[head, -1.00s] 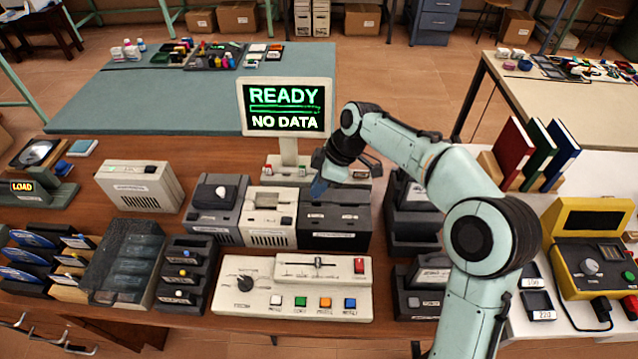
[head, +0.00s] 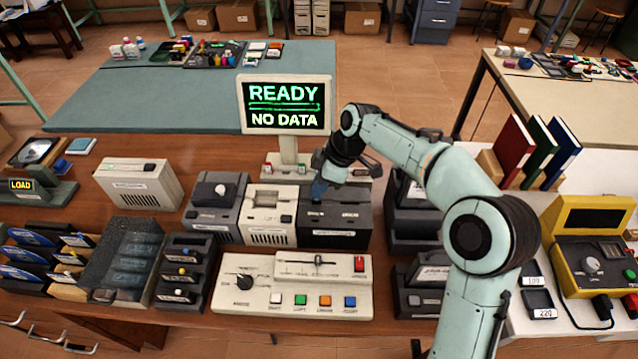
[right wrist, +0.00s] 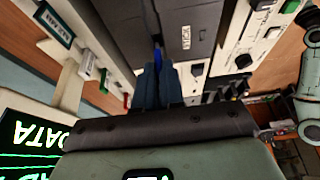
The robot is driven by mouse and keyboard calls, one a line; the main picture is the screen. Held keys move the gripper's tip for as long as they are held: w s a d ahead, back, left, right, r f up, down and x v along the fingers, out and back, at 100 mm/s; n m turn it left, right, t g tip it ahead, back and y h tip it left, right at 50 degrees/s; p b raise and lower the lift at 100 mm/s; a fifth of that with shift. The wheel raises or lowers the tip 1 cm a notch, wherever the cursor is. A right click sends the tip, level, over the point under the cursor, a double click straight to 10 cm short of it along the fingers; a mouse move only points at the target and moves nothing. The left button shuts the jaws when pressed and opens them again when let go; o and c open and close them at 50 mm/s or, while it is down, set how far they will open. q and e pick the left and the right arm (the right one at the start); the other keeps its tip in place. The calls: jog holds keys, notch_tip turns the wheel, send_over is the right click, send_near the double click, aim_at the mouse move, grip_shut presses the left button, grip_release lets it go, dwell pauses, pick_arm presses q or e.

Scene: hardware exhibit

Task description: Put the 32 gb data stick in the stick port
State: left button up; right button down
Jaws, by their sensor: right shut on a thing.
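My right gripper (head: 318,190) points down at the top left of a dark grey box (head: 336,226) in front of the screen. In the right wrist view its two dark blue fingers (right wrist: 158,72) are shut on a narrow blue piece, likely the data stick (right wrist: 157,58). Only a small part of the stick shows between the fingertips, and its capacity marking is hidden. The stick's end is at or very near the box's top (right wrist: 187,30). I cannot tell whether it is in an opening. The label of the port is too small to read. My left gripper is out of view.
The screen (head: 286,105) reads READY, NO DATA and stands close behind the gripper. A cream unit (head: 270,218) stands left of the dark box. A control panel (head: 292,285) with a lever and coloured buttons lies in front. Dark racks (head: 410,215) stand to the right.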

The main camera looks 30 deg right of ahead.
jog(key=shift+f, duration=0.1)
dwell(0.4)
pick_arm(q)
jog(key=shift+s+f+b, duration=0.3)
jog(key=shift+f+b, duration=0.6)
pick_arm(e)
jog(key=shift+f, duration=1.25)
jog(key=c, duration=1.2)
grip_release()
jog(key=shift+o, duration=0.2)
jog(key=shift+r, duration=0.1)
notch_tip(320, 180, up, 3)
jog(key=shift+p, duration=1.2)
jog(key=shift+r+p, duration=1.65)
jog(key=shift+r, duration=0.85)
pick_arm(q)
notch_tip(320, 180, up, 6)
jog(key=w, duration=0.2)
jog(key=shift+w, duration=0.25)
